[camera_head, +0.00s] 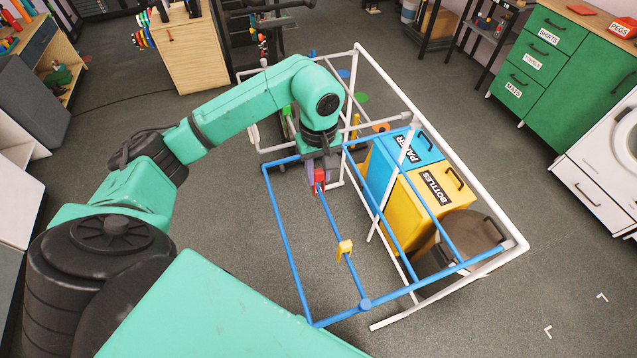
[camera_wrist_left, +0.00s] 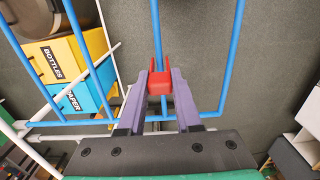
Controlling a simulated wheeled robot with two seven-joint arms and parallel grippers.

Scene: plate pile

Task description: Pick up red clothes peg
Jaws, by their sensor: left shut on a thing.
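The red clothes peg (camera_head: 319,178) sits at a blue rod of the drying rack (camera_head: 285,245). My left gripper (camera_head: 316,184) reaches down to it from above. In the left wrist view the purple fingers of my left gripper (camera_wrist_left: 160,88) are shut on the red peg (camera_wrist_left: 160,78), one finger on each side. The blue rod runs up from the peg in that view; whether the peg still grips the rod I cannot tell. My right gripper is in neither view.
A yellow peg (camera_head: 345,248) is on the same blue rod, nearer the front. A blue paper bin (camera_head: 378,172) and a yellow bottles bin (camera_head: 408,215) stand under the rack's white frame (camera_head: 480,195). Green drawers (camera_head: 545,55) stand at the back right. Floor at the front right is clear.

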